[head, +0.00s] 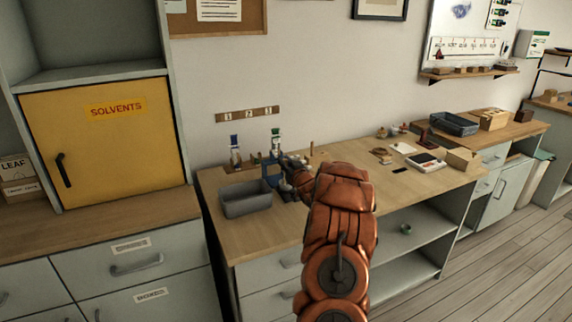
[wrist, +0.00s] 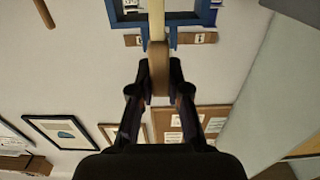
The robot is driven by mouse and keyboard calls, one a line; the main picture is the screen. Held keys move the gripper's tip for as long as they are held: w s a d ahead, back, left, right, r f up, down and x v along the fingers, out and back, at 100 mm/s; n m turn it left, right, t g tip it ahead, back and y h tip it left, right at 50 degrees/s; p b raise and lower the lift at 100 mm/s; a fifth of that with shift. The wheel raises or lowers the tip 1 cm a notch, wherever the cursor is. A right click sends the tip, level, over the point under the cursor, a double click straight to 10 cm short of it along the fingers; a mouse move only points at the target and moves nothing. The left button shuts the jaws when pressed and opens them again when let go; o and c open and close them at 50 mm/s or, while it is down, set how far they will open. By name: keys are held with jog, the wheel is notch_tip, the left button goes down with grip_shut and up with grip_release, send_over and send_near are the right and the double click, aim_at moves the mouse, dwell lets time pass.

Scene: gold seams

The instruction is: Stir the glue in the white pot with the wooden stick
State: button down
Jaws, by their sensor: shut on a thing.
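My gripper (wrist: 159,80) is shut on a wooden stick (wrist: 158,62) in the wrist view. The gripped part is brown, and a paler length (wrist: 156,20) runs from it out of the top of the picture. In the head view my arm reaches over the workbench, and my gripper (head: 288,164) is small and dark beside a blue stand (head: 270,175). The stick cannot be told apart there. Small pale items stand by the gripper, partly hidden by my arm. I cannot tell which is the white pot, and the glue does not show.
A grey bin (head: 246,198) stands at the left front of the workbench (head: 262,236). Bottles (head: 235,150) stand behind it. A scale (head: 426,162), wooden blocks (head: 464,159) and a dark tray (head: 454,124) lie to the right. A yellow solvents cabinet (head: 105,140) stands left.

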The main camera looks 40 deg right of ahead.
jog(key=shift+s+r, duration=0.1)
jog(key=shift+r, duration=0.05)
dwell(0.3)
jog(key=shift+r+p, duration=1)
jog(key=shift+r, duration=1.15)
jog(key=shift+r, duration=0.1)
jog(key=shift+r+p, duration=1.3)
jog(key=shift+r, duration=1.1)
